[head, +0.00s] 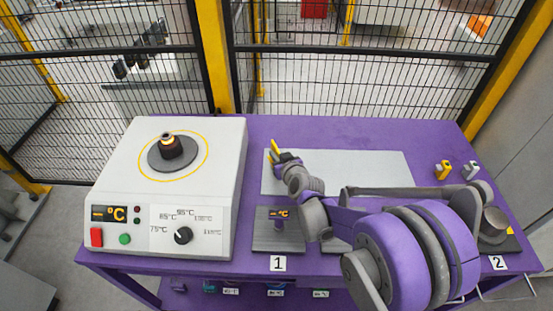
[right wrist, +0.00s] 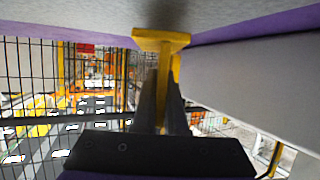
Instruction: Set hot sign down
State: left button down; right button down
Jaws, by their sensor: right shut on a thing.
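My right gripper (head: 277,158) is shut on a small yellow sign (head: 274,147), at the left end of the light grey plate (head: 375,163) on the purple table. In the right wrist view the yellow sign (right wrist: 160,42) stands between the dark fingers (right wrist: 161,100). Its wide flat end is close to the grey surface; I cannot tell whether it touches. My left gripper is not in view.
A white heater box (head: 200,190) with a dark hub plate (head: 171,155) and a glowing part (head: 171,145) stands left of the gripper. A yellow piece (head: 443,169) and a grey piece (head: 469,169) stand at the right. The plate's middle is clear.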

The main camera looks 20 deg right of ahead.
jog(key=shift+f, duration=0.7)
jog(key=shift+f, duration=0.15)
jog(key=c, duration=1)
grip_release()
jog(key=shift+s+r, duration=0.1)
jog(key=shift+r, duration=0.15)
jog(key=p+v, duration=0.1)
jog(key=v, duration=1)
jog(key=shift+s+r, duration=0.15)
jog(key=shift+s, duration=0.2)
